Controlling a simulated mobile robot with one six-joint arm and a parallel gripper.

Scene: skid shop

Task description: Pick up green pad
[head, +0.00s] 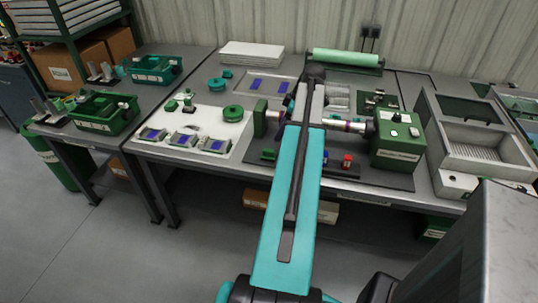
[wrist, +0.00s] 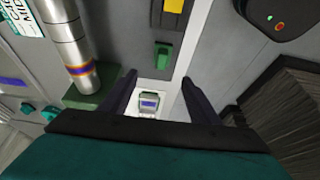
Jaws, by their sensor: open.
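The green pad (wrist: 162,55) is a small green block in the wrist view, on a grey strip just beyond my fingertips and roughly in line with the gap between them. In the head view a small green block (head: 268,155), seemingly the same pad, lies at the front left of the dark machine base. My gripper (wrist: 158,82) is open, with both dark fingers apart and nothing between them. The pad looks apart from the fingers; the height between them is hard to judge. My arm hides part of the base in the head view.
A yellow block (wrist: 173,5) lies past the pad. A metal roller (wrist: 65,40) on a green block stands close left of my fingers. Blue (head: 325,157) and red (head: 347,161) blocks sit along the base front. A white board (head: 210,120) with small devices lies left.

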